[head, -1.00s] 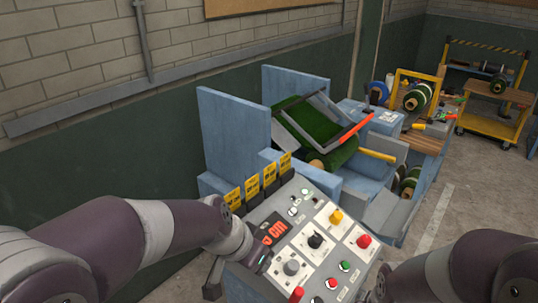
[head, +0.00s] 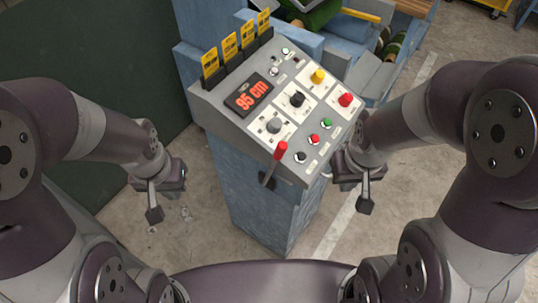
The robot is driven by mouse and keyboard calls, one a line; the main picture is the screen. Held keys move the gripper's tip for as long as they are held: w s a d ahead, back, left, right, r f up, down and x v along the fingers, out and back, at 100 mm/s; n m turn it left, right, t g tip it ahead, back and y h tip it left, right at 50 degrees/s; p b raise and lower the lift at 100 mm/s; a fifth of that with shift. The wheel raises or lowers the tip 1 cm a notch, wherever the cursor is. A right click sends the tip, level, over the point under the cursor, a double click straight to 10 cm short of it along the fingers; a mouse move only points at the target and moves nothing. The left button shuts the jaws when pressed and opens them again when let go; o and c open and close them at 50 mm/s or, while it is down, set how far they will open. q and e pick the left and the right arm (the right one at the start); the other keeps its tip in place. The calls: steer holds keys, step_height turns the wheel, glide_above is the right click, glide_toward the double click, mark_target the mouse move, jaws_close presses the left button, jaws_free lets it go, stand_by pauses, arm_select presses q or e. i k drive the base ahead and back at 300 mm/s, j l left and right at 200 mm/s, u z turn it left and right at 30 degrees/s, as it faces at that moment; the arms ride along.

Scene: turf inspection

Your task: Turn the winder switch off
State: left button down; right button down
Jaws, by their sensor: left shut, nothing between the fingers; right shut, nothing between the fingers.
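The grey sloped control panel (head: 231,119) stands on a blue pedestal in front of me. It carries a black rotary knob (head: 296,99), a grey rotary knob (head: 274,125), a yellow knob (head: 317,76) and a red mushroom button (head: 345,100). The labels are too small to read, so I cannot tell which control is the winder switch or its setting. My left gripper (head: 154,213) is shut and empty, left of the pedestal and apart from it. My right gripper (head: 366,206) is shut and empty, to the right of the panel's lower corner.
A red-handled lever (head: 281,149) sticks up at the panel's front edge. A red display (head: 249,96) reads 95 cm. Small red and green buttons sit at lower right. Yellow cards (head: 229,46) line the back left edge. Blue machinery (head: 205,32) stands behind. Floor beside the pedestal is clear.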

mark_target(345, 100)
steer(key=i+l, duration=0.15)
steer(key=l, duration=0.2)
steer(key=i+l+u, duration=0.1)
steer(key=l, duration=0.25)
steer(key=i+l, duration=0.1)
steer(key=l, duration=0.25)
steer(key=i+l+u, duration=0.1)
steer(key=l, duration=0.25)
steer(key=i+l, duration=0.15)
steer(key=l, duration=0.25)
